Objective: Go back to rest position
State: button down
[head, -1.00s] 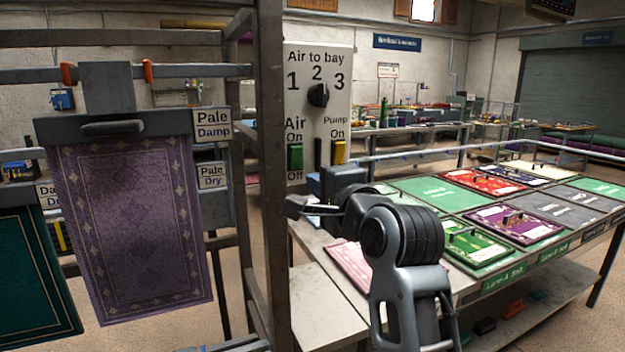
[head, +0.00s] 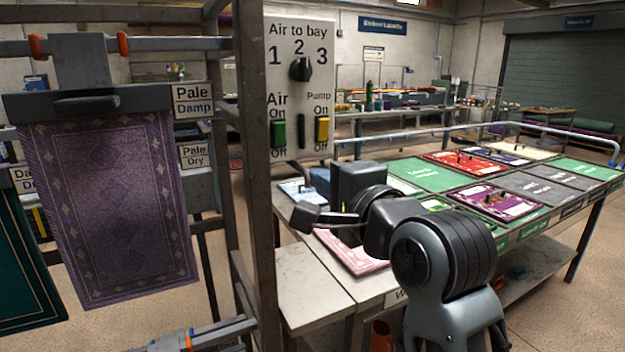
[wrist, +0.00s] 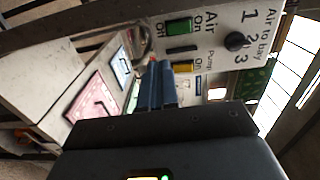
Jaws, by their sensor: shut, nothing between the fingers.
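My gripper shows in the wrist view (wrist: 160,84) with its two blue-grey fingers together and nothing between them. In the head view my arm reaches from the lower right, and its dark wrist hides part of the bench. The gripper is apart from the control panel (head: 287,100), which also shows in the wrist view (wrist: 205,22). The panel has a black knob (head: 300,69) below the number 2, a green Air switch (head: 278,133) and a yellow Pump switch (head: 322,129), both nearer On than Off.
A purple rug (head: 110,215) hangs from a clamp on the rail at left, with a dark green one (head: 25,265) beside it. A metal post (head: 253,180) stands between rugs and panel. A bench with a pink rug (head: 352,252) and several coloured rugs lies behind my arm.

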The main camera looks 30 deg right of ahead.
jog(key=s+d+f+n+g, duration=0.1)
jog(key=s+d+f+n, duration=0.2)
jog(key=s+f+n, duration=1.15)
jog(key=s+a+f+n, duration=0.1)
jog(key=s+f, duration=0.2)
jog(key=s, duration=0.6)
jog(key=s+a+f+n+g, duration=0.1)
jog(key=s+a+f, duration=0.1)
jog(key=s, duration=0.7)
jog(key=s+a+f+n, duration=0.1)
jog(key=s+f, duration=0.2)
jog(key=s, duration=0.6)
jog(key=shift+a+f+g, duration=0.3)
jog(key=shift+f+g, duration=0.05)
jog(key=shift+g, duration=0.05)
jog(key=shift+n, duration=0.25)
